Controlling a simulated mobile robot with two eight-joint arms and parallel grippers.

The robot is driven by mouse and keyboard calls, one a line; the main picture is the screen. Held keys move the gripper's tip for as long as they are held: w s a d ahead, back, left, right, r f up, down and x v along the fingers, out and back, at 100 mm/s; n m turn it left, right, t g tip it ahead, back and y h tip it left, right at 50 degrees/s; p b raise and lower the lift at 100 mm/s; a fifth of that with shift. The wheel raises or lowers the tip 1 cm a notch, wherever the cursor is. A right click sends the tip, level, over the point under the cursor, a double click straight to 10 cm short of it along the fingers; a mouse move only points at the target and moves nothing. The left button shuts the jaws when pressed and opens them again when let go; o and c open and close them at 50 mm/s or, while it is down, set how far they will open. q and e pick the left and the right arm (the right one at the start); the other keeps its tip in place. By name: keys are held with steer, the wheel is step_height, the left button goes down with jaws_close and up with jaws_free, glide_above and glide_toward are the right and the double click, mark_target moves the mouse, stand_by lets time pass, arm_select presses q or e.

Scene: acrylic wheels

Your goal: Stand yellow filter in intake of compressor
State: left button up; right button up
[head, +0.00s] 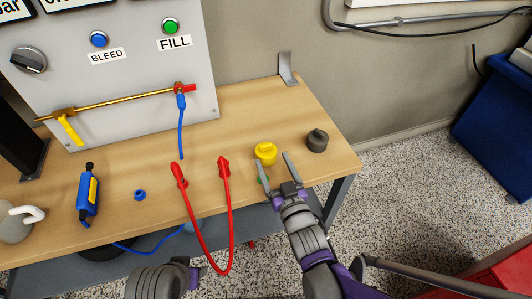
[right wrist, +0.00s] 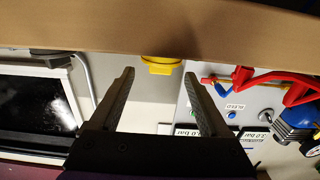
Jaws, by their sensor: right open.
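The yellow filter (head: 265,153) stands on the wooden table, near its right front. In the right wrist view, which is upside down, the filter (right wrist: 160,68) shows ahead, between the spread fingers. My right gripper (head: 274,162) is open and empty at the table's front edge, its fingertips close to the filter; I cannot tell whether they touch it. A grey part of my left arm shows at the bottom of the head view, but I cannot make out its fingers. I cannot identify the compressor or its intake for sure in these views.
A dark grey cap (head: 317,140) stands right of the filter. A small green item (head: 262,179) is partly hidden by my right gripper. A red hose (head: 229,200) hangs over the front edge. A grey panel (head: 130,70) with BLEED and FILL buttons stands behind.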

mark_target(267, 148)
steer(key=x, duration=0.6)
steer(key=shift+a+r+b, duration=0.1)
steer(key=shift+r+b, duration=0.2)
steer(key=shift+r, duration=0.05)
steer(key=shift+c, duration=0.2)
jaws_close()
